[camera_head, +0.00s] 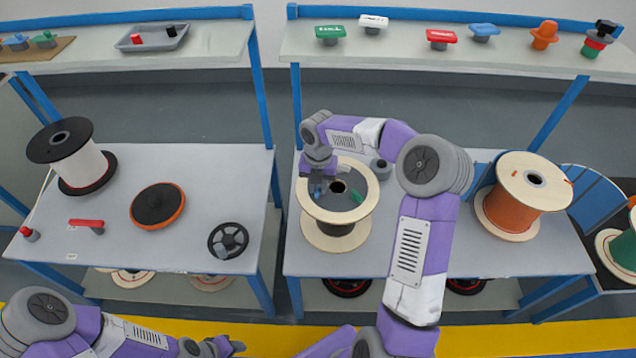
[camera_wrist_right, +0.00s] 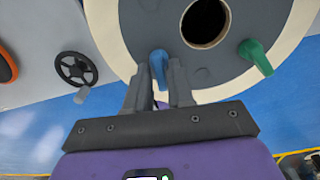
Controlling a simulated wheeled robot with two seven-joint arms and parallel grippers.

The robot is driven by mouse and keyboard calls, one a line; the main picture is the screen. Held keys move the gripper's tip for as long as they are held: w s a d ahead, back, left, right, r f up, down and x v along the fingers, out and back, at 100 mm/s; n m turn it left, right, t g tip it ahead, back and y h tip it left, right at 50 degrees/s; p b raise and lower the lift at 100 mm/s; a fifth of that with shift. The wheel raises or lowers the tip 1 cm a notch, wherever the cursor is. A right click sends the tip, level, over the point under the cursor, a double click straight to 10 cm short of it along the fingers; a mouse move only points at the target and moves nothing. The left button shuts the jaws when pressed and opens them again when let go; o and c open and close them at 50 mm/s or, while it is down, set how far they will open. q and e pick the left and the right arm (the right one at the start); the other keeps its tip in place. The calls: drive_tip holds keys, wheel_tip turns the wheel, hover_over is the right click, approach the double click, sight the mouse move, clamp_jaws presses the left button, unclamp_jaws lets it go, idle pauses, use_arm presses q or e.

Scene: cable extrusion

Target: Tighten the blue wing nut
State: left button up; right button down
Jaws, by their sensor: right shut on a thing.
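The blue wing nut (camera_wrist_right: 158,68) sits on the grey top plate of a wooden-rimmed cable spool (camera_head: 336,235), to the left of its dark centre hole in the wrist view. My right gripper (camera_wrist_right: 160,85) is shut on the blue wing nut, with one finger on each side of it. In the head view my right gripper (camera_head: 320,185) reaches down onto the spool's top from the far side. A green wing nut (camera_wrist_right: 256,57) is on the same plate, across the hole; it also shows in the head view (camera_head: 356,196). My left gripper (camera_head: 215,347) is low at the bottom edge, its fingers too small to judge.
An orange cable spool (camera_head: 524,195) stands to the right on the same table. The left table holds a black-and-white spool (camera_head: 75,157), an orange-black disc (camera_head: 157,205), a red-handled part (camera_head: 87,224) and a black handwheel (camera_head: 228,240). Shelves behind hold coloured parts.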

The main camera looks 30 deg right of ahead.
drive_tip(key=m+p, duration=0.2)
drive_tip(key=m, duration=0.1)
drive_tip(key=shift+a+r+m, duration=0.1)
drive_tip(key=shift+m, duration=0.2)
drive_tip(key=m+p, duration=0.1)
drive_tip(key=m, duration=0.2)
drive_tip(key=shift+w+m, duration=0.15)
drive_tip(key=shift+m, duration=0.15)
drive_tip(key=m+p, duration=0.1)
drive_tip(key=m, duration=0.3)
drive_tip(key=shift+w+m, duration=0.1)
drive_tip(key=shift+m, duration=0.2)
drive_tip(key=m, duration=0.4)
drive_tip(key=shift+w+p, duration=0.15)
drive_tip(key=shift+p, duration=0.25)
drive_tip(key=m, duration=0.6)
drive_tip(key=shift+w, duration=0.1)
drive_tip(key=m, duration=0.4)
drive_tip(key=shift+d+p, duration=0.2)
drive_tip(key=shift+p, duration=0.15)
drive_tip(key=m, duration=0.4)
drive_tip(key=shift+d+m+p, duration=0.15)
drive_tip(key=shift+m+p, duration=0.15)
drive_tip(key=shift+m, duration=0.1)
drive_tip(key=shift+m+p, duration=0.4)
drive_tip(key=shift+m, duration=1.5)
drive_tip(key=shift+d, duration=0.1)
